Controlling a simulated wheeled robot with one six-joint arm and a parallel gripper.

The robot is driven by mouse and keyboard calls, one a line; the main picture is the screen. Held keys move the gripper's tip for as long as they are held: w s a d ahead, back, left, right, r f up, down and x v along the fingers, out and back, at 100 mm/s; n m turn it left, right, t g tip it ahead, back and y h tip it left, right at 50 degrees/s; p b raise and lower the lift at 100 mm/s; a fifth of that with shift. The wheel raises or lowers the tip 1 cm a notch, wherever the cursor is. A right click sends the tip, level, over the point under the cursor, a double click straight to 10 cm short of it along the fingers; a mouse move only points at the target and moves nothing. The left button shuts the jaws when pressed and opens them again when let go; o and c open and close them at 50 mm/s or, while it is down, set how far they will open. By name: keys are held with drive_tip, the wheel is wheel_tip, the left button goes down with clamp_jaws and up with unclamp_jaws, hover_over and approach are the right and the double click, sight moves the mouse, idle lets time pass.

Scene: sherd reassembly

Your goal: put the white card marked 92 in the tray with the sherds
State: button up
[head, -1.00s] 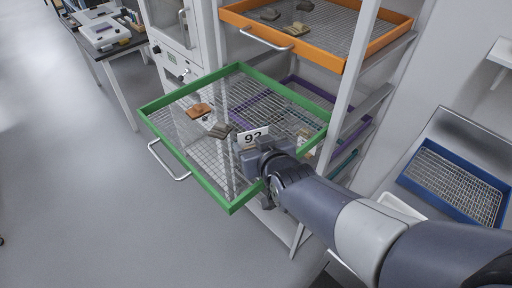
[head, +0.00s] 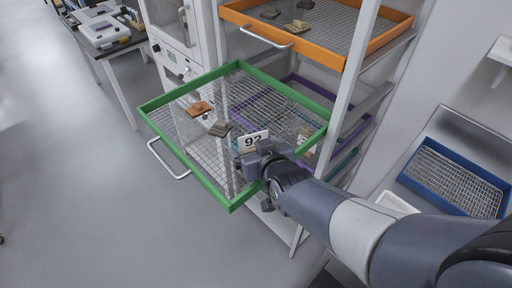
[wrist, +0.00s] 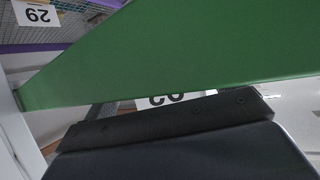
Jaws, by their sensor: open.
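The white card marked 92 (head: 252,141) stands at my gripper, over the front right part of the green mesh tray (head: 190,180). My gripper (head: 254,158) is open at the tray's right side, close to the card; I cannot tell whether the card touches a finger. In the wrist view, a partly hidden white card with dark digits (wrist: 172,100) shows between the green rim (wrist: 180,55) and my dark gripper (wrist: 165,120). An orange-brown sherd (head: 199,108) and a grey-brown sherd (head: 219,130) lie in the green tray.
An orange tray (head: 275,38) with several sherds is above. A purple tray (head: 345,125) sits on the rack below and behind. In the wrist view another numbered card (wrist: 36,12) lies upside down at top left. A blue tray (head: 455,182) stands at right. Open floor lies left.

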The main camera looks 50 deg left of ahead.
drive_tip(key=shift+r, duration=0.1)
drive_tip(key=shift+r, duration=0.1)
drive_tip(key=v, duration=1.2)
drive_tip(key=shift+b, duration=0.35)
drive_tip(key=shift+c, duration=0.6)
